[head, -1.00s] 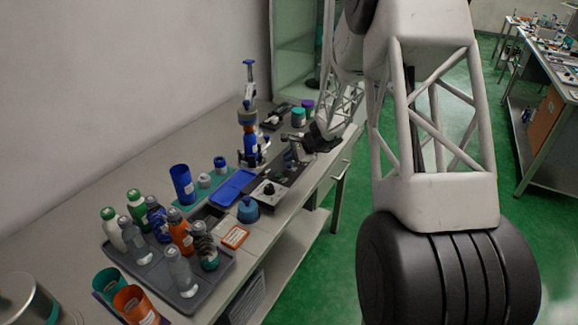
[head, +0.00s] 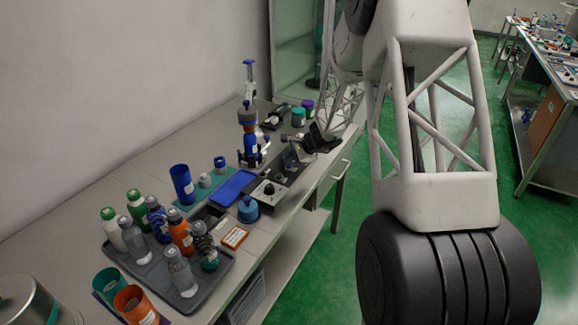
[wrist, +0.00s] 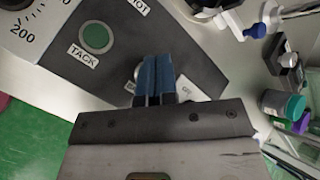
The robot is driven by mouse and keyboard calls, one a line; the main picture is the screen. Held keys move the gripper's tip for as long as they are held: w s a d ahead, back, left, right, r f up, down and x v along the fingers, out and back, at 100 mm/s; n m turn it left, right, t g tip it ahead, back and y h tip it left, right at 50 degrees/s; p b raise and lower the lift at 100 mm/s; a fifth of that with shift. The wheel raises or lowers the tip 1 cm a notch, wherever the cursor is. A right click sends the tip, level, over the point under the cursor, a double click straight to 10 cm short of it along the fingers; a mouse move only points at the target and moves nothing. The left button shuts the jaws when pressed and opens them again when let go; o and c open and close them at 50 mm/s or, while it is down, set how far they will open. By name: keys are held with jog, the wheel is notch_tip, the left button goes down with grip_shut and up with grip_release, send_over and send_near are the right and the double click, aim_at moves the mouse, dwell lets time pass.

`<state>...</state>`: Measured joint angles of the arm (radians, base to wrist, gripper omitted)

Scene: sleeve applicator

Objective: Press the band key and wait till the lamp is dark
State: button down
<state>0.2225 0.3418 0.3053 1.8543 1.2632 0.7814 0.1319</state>
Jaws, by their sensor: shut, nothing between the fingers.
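In the wrist view a dark control panel (wrist: 60,75) carries a round green key (wrist: 95,38) labelled TACK. To its right, my gripper (wrist: 155,62) has its blue fingertips together, with nothing between them. The fingers are over the panel and hide most of a pale round part (wrist: 137,72) beside a partly covered label. I cannot read that label in full, nor tell whether the fingertips touch the part. In the head view my gripper (head: 287,139) is over the dark applicator base (head: 268,191). I cannot make out a lit lamp in either view.
A dial (wrist: 22,30) marked 200 is at the wrist view's upper left. In the head view a blue tray (head: 233,186), a blue-topped stand (head: 249,145) and a bottle tray (head: 187,300) crowd the bench. Teal (head: 298,118) and purple (head: 307,106) jars stand behind the gripper.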

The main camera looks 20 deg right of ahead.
aim_at(289, 166)
jog(key=shift+f, duration=0.75)
dwell(0.9)
jog(key=shift+r, duration=0.1)
dwell(0.3)
jog(key=shift+r, duration=0.75)
jog(key=shift+r, duration=0.15)
jog(key=shift+r, duration=2.35)
dwell(2.7)
